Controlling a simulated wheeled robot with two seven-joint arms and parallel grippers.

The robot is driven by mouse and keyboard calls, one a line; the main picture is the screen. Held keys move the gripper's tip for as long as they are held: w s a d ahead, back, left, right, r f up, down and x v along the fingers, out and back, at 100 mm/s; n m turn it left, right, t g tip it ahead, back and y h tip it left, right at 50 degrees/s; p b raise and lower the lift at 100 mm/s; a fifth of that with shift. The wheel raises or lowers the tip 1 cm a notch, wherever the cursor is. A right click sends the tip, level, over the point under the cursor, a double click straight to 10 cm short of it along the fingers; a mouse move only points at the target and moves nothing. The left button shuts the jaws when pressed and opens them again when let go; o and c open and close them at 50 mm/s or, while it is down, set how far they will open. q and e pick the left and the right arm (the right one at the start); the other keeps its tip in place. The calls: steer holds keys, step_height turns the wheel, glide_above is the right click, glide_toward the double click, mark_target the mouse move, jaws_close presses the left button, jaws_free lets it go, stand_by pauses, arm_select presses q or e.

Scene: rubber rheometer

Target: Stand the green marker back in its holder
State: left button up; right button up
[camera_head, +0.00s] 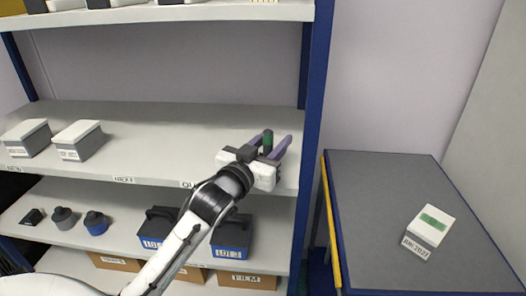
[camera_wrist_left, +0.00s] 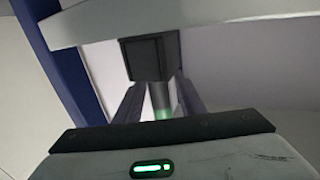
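The green marker (camera_head: 267,141) stands about upright between the two purple fingers of my left gripper (camera_head: 275,142), over the right end of the middle shelf (camera_head: 160,112). In the left wrist view the marker (camera_wrist_left: 161,98) shows between the fingers, with a gap visible on each side, so the gripper looks open around it. A dark square block (camera_wrist_left: 149,58), perhaps the holder, is just beyond the marker against the shelf in that view. I cannot tell whether the marker touches it or sits in it. My right gripper is out of view.
A blue shelf post (camera_head: 314,110) stands close right of the gripper. Two grey boxes (camera_head: 78,140) sit on the shelf's left; its middle is clear. Dark cases (camera_head: 232,237) stand on the shelf below. A grey table (camera_head: 385,190) at right bears a white box (camera_head: 430,229).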

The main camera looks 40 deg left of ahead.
arm_select(q)
steer(key=s+d+b, duration=0.1)
steer(key=s, duration=1)
steer(key=shift+d, duration=0.4)
